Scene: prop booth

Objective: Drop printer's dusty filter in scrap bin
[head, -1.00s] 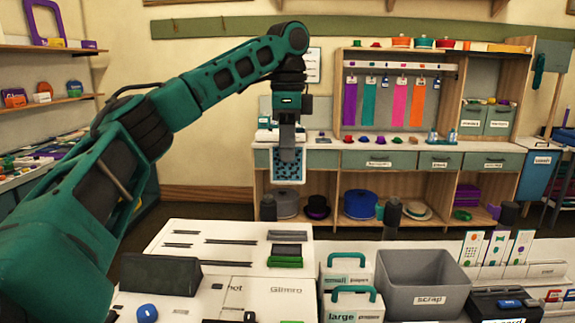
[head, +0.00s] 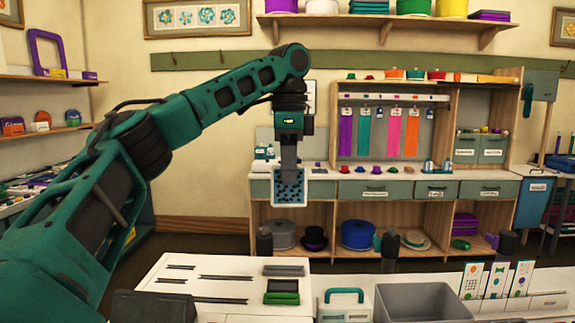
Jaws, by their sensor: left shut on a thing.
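My left gripper (head: 289,170) points down and is shut on the filter, a white-framed panel (head: 276,189) with a dark speckled blue face. The filter hangs upright in the air above and behind the printer (head: 225,284), a white box with dark slots on top. The grey scrap bin (head: 424,291) stands to the right of the printer, in front of the filter and to its right. The bottom edge of the picture cuts off its lower front. My right gripper is not in view.
A white case with a teal handle (head: 345,298) stands between printer and bin. White cards (head: 497,281) stand in a rack right of the bin. A wooden workbench (head: 405,173) with hats and ribbons is at the back. The air above the bin looks clear.

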